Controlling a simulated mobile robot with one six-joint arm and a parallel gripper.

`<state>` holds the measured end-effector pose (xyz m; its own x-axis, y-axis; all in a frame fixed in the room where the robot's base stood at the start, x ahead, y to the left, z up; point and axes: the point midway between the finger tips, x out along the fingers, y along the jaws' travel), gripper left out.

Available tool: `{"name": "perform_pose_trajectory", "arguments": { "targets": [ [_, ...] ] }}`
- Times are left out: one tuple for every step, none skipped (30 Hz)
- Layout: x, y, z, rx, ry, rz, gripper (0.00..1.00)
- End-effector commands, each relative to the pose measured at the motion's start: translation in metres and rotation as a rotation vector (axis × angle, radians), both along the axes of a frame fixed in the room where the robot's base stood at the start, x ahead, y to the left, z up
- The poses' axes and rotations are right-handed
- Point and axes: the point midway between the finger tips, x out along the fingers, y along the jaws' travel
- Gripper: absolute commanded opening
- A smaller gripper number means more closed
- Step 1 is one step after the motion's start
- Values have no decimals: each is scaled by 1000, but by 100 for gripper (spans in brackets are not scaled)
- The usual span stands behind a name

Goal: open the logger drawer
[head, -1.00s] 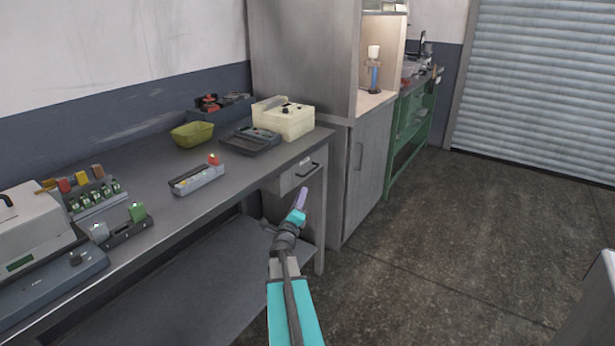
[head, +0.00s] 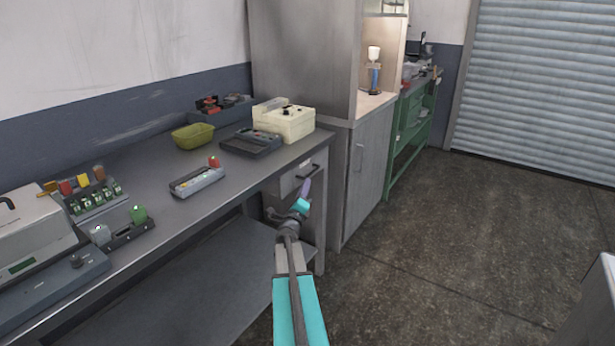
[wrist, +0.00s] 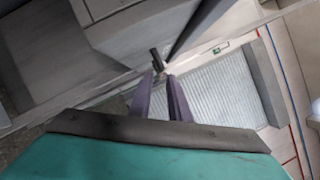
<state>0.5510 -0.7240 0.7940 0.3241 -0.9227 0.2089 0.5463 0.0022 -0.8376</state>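The drawer (head: 288,183) is a grey front under the right end of the workbench, with a dark bar handle (head: 309,169). It looks closed, its front flush with the bench frame. My gripper (head: 306,184) is just in front of the drawer, its purple fingers pointing up toward the handle. In the wrist view the two fingers (wrist: 160,78) stand apart with a narrow gap. The dark handle (wrist: 155,57) shows just beyond their tips. I cannot tell whether they touch it.
The workbench (head: 165,215) carries a cream box device (head: 286,124), a dark keypad unit (head: 250,143), a yellow-green bin (head: 193,136) and a small grey rack (head: 196,181). A grey cabinet (head: 360,180) stands right of the drawer.

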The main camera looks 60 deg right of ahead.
Motion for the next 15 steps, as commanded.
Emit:
{"name": "perform_pose_trajectory", "arguments": {
  "targets": [
    [3, -7, 1, 0, 0, 0, 17],
    [4, -9, 2, 0, 0, 0, 17],
    [5, -13, 3, -1, 0, -1, 17],
    [6, -15, 4, -1, 0, -1, 17],
    [6, -18, 4, -1, 0, -1, 17],
    [7, -22, 5, -1, 1, -1, 17],
    [8, -24, 6, -2, 0, -1, 17],
    [9, -27, 7, -2, -1, -1, 17],
    [10, -30, 7, -2, -1, -1, 17],
    [11, -33, 8, -2, -1, -1, 17],
    [12, -35, 8, -2, -1, -1, 17],
    [13, -39, 9, -2, -1, -1, 17],
    [14, -41, 10, -2, -1, -1, 17],
    [15, -44, 10, -1, 0, -1, 17],
    [16, -47, 11, -1, 0, -1, 17]
  ]
}}
